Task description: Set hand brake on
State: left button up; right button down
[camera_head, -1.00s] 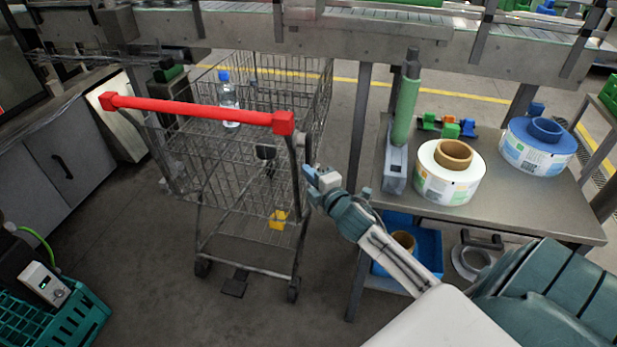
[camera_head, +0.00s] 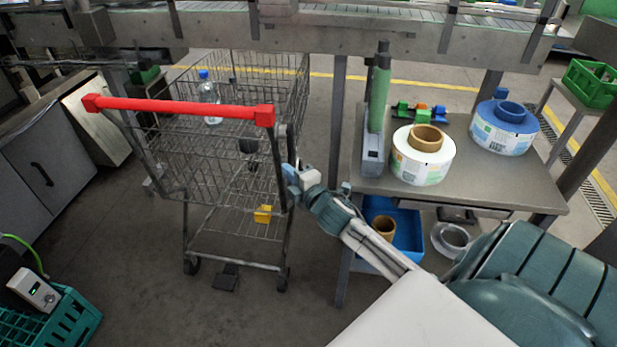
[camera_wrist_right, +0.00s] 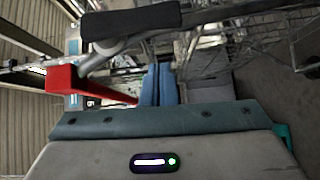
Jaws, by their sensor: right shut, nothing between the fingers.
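The shopping cart has a red push bar (camera_head: 180,108) and a grey wire basket. At the bar's right end a dark upright lever (camera_head: 281,133) shows small in the head view. The right wrist view shows a black rounded grip (camera_wrist_right: 130,24) on a grey metal arm beside the red bar end (camera_wrist_right: 62,80); this looks like the hand brake. My right gripper (camera_head: 289,172) is shut and empty, below the bar's right end at the cart's right side. Its blue fingers (camera_wrist_right: 158,84) lie below the black grip in the wrist picture; whether they touch anything is unclear. My left gripper is out of view.
A steel table (camera_head: 480,190) right of the cart carries a white label reel (camera_head: 423,165), a blue reel (camera_head: 502,135) and a green cylinder (camera_head: 379,95). A clear bottle (camera_head: 209,95) is in the basket. A teal crate (camera_head: 60,320) stands lower left.

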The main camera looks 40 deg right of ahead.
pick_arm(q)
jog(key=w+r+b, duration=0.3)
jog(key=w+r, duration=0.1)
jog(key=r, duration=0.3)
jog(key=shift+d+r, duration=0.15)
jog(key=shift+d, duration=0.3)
pick_arm(e)
jog(key=s, duration=1)
jog(key=shift+a, duration=0.45)
